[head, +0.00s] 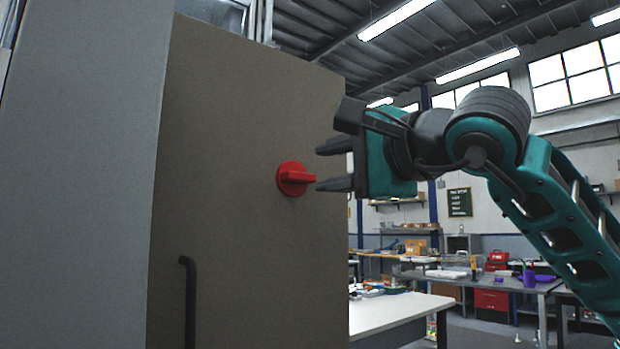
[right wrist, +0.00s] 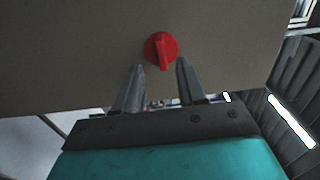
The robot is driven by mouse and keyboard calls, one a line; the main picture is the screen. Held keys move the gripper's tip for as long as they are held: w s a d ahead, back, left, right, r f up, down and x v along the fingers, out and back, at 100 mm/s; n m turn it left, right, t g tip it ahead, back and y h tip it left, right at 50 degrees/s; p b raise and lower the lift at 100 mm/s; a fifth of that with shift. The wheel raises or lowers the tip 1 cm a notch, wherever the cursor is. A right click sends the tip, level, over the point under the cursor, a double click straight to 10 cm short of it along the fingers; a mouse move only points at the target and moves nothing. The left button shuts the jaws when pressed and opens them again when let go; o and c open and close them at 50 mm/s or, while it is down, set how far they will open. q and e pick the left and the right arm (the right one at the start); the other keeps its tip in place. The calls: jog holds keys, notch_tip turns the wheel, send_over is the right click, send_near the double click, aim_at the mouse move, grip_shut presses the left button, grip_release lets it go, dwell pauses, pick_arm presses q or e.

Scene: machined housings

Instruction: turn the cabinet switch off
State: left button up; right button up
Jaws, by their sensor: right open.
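A red rotary cabinet switch (head: 292,179) sits on the flat brown face of the cabinet (head: 235,120). Its raised handle points right in the head view, toward my gripper. My right gripper (head: 328,166) is open and empty, just right of the switch, with its fingertips a short gap away from it. In the right wrist view the switch (right wrist: 161,50) shows ahead, between and slightly beyond the two open fingertips (right wrist: 160,70). The fingers appear on either side of the handle's line. My left gripper is not in view.
A black bar handle (head: 188,300) stands on the cabinet face below left of the switch. A grey panel (head: 85,170) fills the left side. A white-topped table (head: 400,311) and workbenches (head: 490,281) stand behind on the right. The cabinet face around the switch is clear.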

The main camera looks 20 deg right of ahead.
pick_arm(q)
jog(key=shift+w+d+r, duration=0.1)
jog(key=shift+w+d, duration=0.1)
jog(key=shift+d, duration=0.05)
pick_arm(e)
jog(key=v, duration=0.5)
jog(key=shift+s+d, duration=0.1)
jog(key=shift+s, duration=0.2)
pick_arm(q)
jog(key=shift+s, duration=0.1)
